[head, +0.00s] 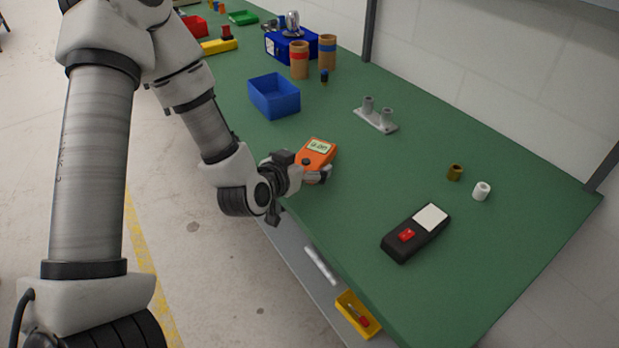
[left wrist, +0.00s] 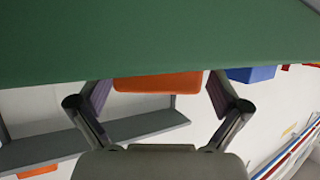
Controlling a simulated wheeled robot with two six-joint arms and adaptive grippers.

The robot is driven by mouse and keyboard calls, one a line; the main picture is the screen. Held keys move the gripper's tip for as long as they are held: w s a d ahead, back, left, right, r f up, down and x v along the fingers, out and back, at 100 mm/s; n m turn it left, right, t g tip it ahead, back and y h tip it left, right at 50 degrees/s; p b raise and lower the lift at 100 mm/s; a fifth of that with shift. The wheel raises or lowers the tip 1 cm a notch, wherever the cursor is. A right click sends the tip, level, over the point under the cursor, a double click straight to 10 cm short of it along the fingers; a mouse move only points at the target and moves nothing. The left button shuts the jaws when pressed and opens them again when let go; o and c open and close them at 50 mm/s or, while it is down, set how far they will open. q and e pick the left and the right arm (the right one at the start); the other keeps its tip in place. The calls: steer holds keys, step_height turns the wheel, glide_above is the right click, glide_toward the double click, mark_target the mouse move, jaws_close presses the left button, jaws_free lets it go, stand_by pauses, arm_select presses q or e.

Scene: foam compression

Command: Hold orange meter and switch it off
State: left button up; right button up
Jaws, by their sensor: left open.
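The orange meter (head: 317,156) lies at the near left edge of the green table, with a lit display whose reading is hard to make out. Its orange end (left wrist: 158,82) also shows in the left wrist view, between the two fingers. My left gripper (head: 300,174) is at the table edge, right at the meter. In the left wrist view the fingers of my left gripper (left wrist: 158,92) are open, one on each side of the meter, and a grip on it does not show. My right gripper is not in either view.
A yellow tray (head: 357,314) sits on the lower shelf.

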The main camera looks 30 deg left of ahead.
arm_select(q)
steer(key=shift+w, duration=0.5)
steer(key=shift+w+f, duration=0.25)
steer(key=shift+w, duration=0.15)
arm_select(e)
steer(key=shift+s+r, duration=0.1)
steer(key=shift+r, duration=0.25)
arm_select(q)
steer(key=c, duration=1.3)
steer(key=shift+s, duration=0.1)
steer(key=shift+c, duration=0.2)
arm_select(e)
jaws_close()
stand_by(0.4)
